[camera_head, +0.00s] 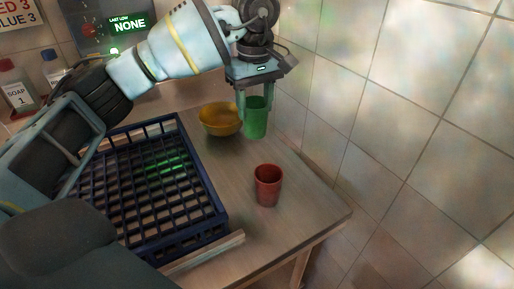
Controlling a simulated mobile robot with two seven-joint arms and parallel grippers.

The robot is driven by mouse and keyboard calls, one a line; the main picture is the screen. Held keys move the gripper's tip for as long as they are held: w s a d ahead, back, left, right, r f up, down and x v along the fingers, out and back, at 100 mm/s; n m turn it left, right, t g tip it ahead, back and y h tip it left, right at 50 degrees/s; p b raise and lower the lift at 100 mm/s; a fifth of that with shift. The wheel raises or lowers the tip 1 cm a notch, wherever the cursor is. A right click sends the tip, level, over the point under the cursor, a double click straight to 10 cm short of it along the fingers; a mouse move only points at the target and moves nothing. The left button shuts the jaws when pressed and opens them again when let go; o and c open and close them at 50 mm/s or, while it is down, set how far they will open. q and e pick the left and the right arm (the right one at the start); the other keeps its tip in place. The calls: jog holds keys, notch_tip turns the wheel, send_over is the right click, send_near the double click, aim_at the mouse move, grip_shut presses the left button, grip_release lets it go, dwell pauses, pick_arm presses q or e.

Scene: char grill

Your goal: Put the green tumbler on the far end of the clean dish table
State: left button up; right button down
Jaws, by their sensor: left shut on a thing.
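The green tumbler (257,122) is upright near the back of the wooden clean dish table (225,165), close to the tiled wall. My left gripper (255,104) reaches in from the left and points down. It is shut on the green tumbler at its upper part. Whether the tumbler's base touches the table I cannot tell. My right gripper does not show.
A yellow bowl (220,119) stands just left of the green tumbler. A red tumbler (268,185) stands nearer on the table. A dark blue dish rack (213,215) fills the left side. A tiled wall (400,120) bounds the right. Soap bottles (14,88) stand at the back left.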

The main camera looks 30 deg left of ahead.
pick_arm(q)
jog(key=shift+s+f, duration=0.1)
jog(key=shift+f, duration=4.9)
jog(key=shift+f, duration=0.1)
jog(key=o, duration=1)
notch_tip(320, 180, up, 12)
jog(key=shift+r, duration=0.15)
